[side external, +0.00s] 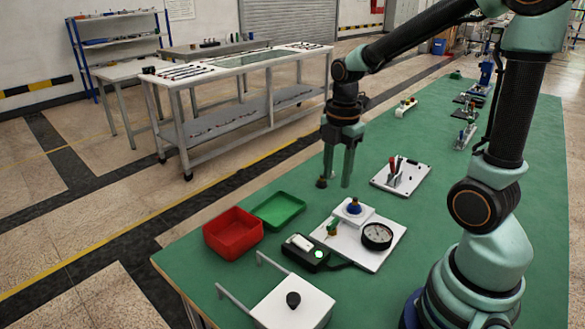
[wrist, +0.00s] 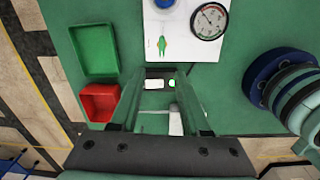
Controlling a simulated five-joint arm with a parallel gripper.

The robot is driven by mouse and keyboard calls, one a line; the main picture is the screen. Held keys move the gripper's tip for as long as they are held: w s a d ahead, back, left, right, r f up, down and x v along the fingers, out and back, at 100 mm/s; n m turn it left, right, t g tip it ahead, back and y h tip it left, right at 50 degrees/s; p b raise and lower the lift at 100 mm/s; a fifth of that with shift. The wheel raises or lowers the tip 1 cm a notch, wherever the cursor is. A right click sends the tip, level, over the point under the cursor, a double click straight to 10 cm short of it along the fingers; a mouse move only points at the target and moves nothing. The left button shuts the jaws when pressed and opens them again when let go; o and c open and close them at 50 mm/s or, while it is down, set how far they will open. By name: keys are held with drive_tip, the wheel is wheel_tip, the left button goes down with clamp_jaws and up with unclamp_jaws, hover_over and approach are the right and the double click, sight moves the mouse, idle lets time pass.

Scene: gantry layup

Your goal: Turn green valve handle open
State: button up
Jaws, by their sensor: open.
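The green valve handle (side external: 332,229) stands on a white plate (side external: 352,258) on the green table, at the plate's left part. It also shows in the wrist view as a narrow green shape (wrist: 162,46), its long side running roughly up and down the picture. My gripper (side external: 335,183) is open and empty, its fingers pointing down above the table, apart from the handle. In the wrist view my gripper (wrist: 161,82) has its fingers spread below the handle in the picture. I cannot tell how far the valve is turned.
The plate also bears a round gauge (side external: 377,236) and a blue knob (side external: 353,206). A black device with a green light (side external: 306,252), a white box with a black knob (side external: 293,302), a red bin (side external: 234,233) and a green tray (side external: 278,210) stand nearby. Beyond is a white switch plate (side external: 401,176).

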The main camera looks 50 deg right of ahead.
sight(333, 221)
drive_tip(key=shift+n, duration=0.6)
drive_tip(key=f, duration=1.3)
drive_tip(key=shift+d, duration=0.25)
drive_tip(key=shift+r, duration=0.1)
clamp_jaws()
